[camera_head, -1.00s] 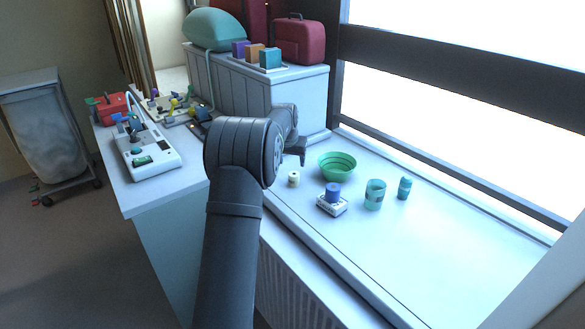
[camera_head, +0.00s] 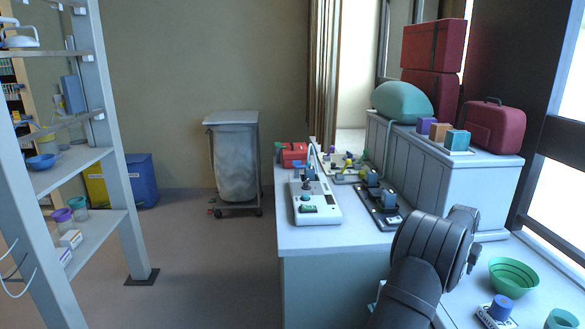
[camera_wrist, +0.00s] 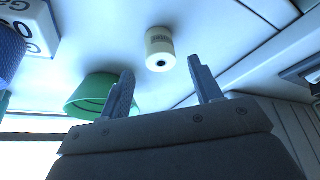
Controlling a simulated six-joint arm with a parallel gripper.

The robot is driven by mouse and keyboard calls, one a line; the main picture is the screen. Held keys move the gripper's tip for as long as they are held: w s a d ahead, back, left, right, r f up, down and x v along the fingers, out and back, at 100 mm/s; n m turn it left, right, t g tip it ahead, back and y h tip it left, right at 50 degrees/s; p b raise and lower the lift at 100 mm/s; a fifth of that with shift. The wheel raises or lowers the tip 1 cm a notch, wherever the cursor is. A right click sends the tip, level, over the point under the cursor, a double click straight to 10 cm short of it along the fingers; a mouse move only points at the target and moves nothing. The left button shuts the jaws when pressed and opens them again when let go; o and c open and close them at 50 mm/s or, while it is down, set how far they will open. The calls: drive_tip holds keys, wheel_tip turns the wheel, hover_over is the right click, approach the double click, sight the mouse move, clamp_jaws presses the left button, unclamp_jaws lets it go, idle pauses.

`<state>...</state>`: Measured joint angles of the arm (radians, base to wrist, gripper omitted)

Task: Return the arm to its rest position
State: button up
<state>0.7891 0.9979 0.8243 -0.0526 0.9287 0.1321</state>
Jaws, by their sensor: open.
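My dark arm rises at the lower right of the head view, over the white worktop. My gripper (camera_wrist: 160,92) shows in the wrist view with its two fingers spread apart and nothing between them. Beyond the fingertips, a small cream roll (camera_wrist: 160,48) stands apart on the white surface. A green bowl (camera_wrist: 92,95) is partly behind the left finger. In the head view the fingers are hidden behind the arm; the green bowl (camera_head: 514,277) is to the arm's right.
A white device (camera_head: 315,203) and a dark tray (camera_head: 382,212) with blocks stand on the bench. Red cases (camera_head: 495,128) sit on the ledge.

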drive_tip(key=x, duration=0.6)
drive_tip(key=shift+f, duration=0.1)
wheel_tip(320, 180, up, 3)
drive_tip(key=shift+r, duration=0.7)
